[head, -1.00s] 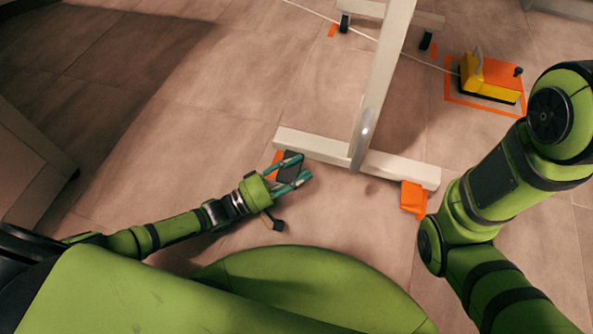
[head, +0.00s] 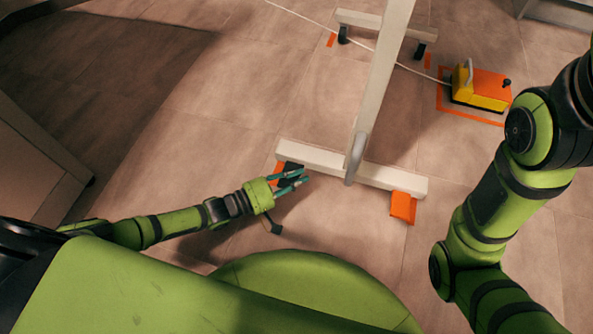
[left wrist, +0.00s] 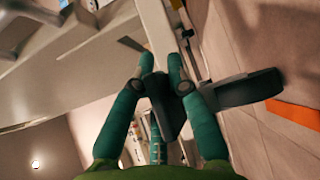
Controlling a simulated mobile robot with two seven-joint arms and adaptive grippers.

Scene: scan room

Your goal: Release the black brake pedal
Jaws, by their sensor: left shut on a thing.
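The black brake pedal (head: 291,168) is at the left end of the pale foot bar (head: 325,160) of a wheeled stand, by an orange piece (head: 278,175). My left gripper (head: 305,177) is at the pedal, with its teal fingers shut on it. In the left wrist view the dark pedal (left wrist: 250,87) lies between and beside the fingers (left wrist: 161,62), reaching out to the right. The fingers hide part of it. My right arm shows at the right, but its gripper is out of view.
Another orange pedal (head: 403,207) is at the bar's right end. A yellow and orange foot switch (head: 480,90) sits inside an orange floor outline, with a white cable running to it. The stand's post (head: 380,80) rises from the bar. Floor on the left is clear.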

